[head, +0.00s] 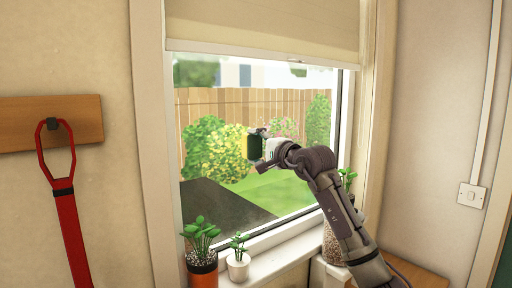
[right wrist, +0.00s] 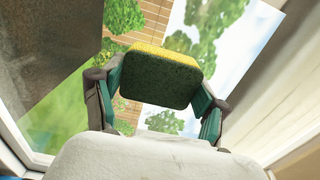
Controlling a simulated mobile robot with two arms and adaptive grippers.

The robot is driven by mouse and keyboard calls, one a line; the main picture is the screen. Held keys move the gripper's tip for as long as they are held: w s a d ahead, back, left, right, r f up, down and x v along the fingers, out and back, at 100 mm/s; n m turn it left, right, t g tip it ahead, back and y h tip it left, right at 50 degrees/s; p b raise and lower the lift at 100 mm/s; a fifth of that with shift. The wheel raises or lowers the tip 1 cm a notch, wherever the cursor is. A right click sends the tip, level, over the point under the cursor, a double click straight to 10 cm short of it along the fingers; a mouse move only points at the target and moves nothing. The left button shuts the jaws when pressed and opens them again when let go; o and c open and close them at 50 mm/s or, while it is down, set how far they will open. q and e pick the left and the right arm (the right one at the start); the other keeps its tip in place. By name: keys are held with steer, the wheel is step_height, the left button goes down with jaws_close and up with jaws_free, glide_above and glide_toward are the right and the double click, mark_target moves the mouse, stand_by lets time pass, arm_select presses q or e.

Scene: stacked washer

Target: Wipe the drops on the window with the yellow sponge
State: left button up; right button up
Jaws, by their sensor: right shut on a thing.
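The yellow sponge (head: 254,147) has a dark green scrubbing side. My right gripper (head: 262,142) is shut on it in front of the window (head: 238,200), near the middle of the pane. In the right wrist view the sponge (right wrist: 163,76) sits between the two fingers of the gripper (right wrist: 157,95), its dark side facing the camera and a thin yellow edge at the top. I cannot tell whether the sponge touches the glass. No drops can be made out on the glass. My left gripper is not in view.
Potted plants (head: 202,268) and (head: 238,266) a white pot stand on the sill. A jar (head: 332,243) and another plant stand behind my right arm. A blind (head: 264,24) covers the window's top. A red strap (head: 70,225) hangs at left.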

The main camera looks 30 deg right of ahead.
steer(key=shift+w+a+p, duration=0.1)
steer(key=shift+w+p, duration=0.55)
steer(key=shift+w, duration=0.25)
stand_by(0.3)
